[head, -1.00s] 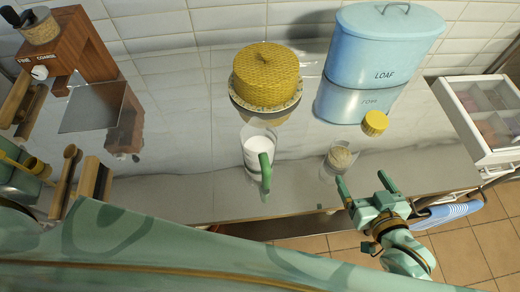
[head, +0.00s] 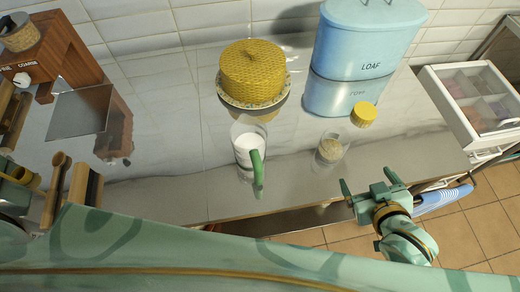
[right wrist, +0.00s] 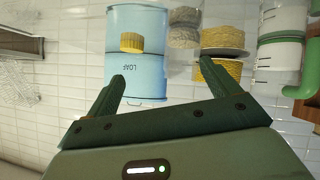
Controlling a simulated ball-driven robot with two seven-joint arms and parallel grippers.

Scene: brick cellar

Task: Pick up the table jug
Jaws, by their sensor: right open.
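The table jug (head: 246,150) is a clear jug with white contents and a green handle, upright near the front edge of the shiny counter. In the right wrist view its green handle (right wrist: 300,88) shows at the right edge. My right gripper (head: 368,182) is open and empty, at the counter's front edge, to the right of the jug and well apart from it. The fingers also show in the right wrist view (right wrist: 160,75), with nothing between them. My left gripper is not in view.
A small glass jar (head: 331,148) stands between the jug and my right gripper. A yellow woven dome (head: 252,74) on a plate, a blue loaf bin (head: 366,40) and a yellow-lidded jar (head: 363,114) stand behind. A wooden grinder (head: 55,50) is at left, a white display box (head: 475,100) at right.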

